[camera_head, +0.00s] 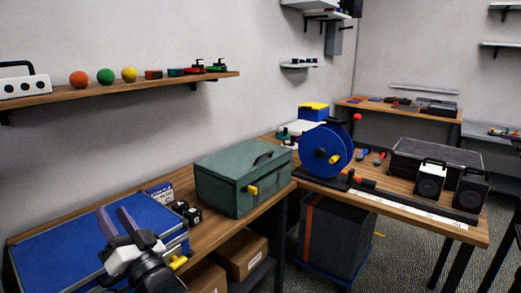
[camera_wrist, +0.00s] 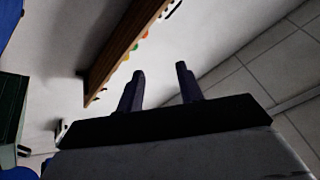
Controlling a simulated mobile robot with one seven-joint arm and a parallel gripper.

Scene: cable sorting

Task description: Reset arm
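My gripper (camera_head: 116,223) is at the lower left of the head view, in front of and above the blue case on the bench. Its two dark fingers point up and stand apart, with nothing between them. In the wrist view my gripper (camera_wrist: 160,88) also shows two separate fingers with an empty gap. The wrist view looks toward the wall and ceiling, and the wall shelf runs across it at a slant.
A blue case (camera_head: 62,250) and a green toolbox (camera_head: 243,178) stand on the left bench. A wall shelf (camera_head: 130,88) with coloured balls is above. A blue cable reel (camera_head: 318,145) and black speakers (camera_head: 430,181) are on the right bench. Cardboard boxes (camera_head: 241,255) sit below.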

